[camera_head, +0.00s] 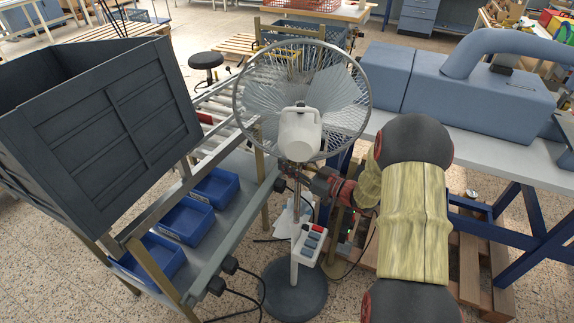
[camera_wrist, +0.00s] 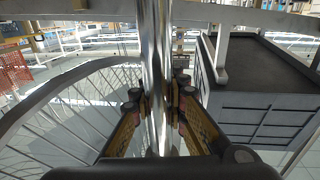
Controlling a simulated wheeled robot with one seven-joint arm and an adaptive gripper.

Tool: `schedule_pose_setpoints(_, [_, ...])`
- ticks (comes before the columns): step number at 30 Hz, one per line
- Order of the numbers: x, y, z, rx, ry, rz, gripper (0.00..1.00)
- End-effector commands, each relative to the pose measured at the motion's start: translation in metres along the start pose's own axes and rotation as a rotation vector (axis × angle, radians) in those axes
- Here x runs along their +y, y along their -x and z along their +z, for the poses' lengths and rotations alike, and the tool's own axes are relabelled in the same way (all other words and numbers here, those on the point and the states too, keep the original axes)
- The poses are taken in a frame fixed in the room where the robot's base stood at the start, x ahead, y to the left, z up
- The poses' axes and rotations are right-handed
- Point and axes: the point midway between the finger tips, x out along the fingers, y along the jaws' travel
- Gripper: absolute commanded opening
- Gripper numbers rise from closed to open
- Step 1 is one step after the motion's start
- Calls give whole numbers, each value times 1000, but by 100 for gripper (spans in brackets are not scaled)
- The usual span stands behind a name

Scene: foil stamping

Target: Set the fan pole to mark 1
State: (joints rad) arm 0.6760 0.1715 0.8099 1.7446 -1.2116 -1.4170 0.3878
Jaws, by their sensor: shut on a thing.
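The standing fan (camera_head: 302,100) has a round wire cage, a white motor housing and a round dark base (camera_head: 295,291). Its upright pole (camera_head: 297,215) runs from the base up to the head. In the wrist view the shiny chrome pole (camera_wrist: 154,50) stands between the two fingers of my gripper (camera_wrist: 158,105), which is shut on it. In the head view my gripper (camera_head: 310,174) reaches in from the right, just below the motor housing, partly hidden. A white box with grey and red buttons (camera_head: 311,242) sits lower on the pole. I cannot make out any mark on the pole.
A dark panelled bin (camera_head: 100,120) and a bench with blue trays (camera_head: 186,221) stand close on the left. A blue machine (camera_head: 480,90) on a grey table is at the right. Black cables (camera_head: 255,285) lie on the speckled floor near the base.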

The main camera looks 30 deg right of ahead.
Motion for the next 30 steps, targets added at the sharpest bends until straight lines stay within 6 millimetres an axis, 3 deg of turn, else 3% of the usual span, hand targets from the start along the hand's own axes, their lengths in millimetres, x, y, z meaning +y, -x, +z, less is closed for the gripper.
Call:
schedule_pose_setpoints(8, [1,0,5,-1,-1,2,0])
schedule_pose_setpoints(18, [1,1,71,-3,-3,3,0])
schedule_pose_setpoints(29, [0,1,78,-6,-3,4,0])
schedule_pose_setpoints(30, [0,1,78,-7,-4,4,14])
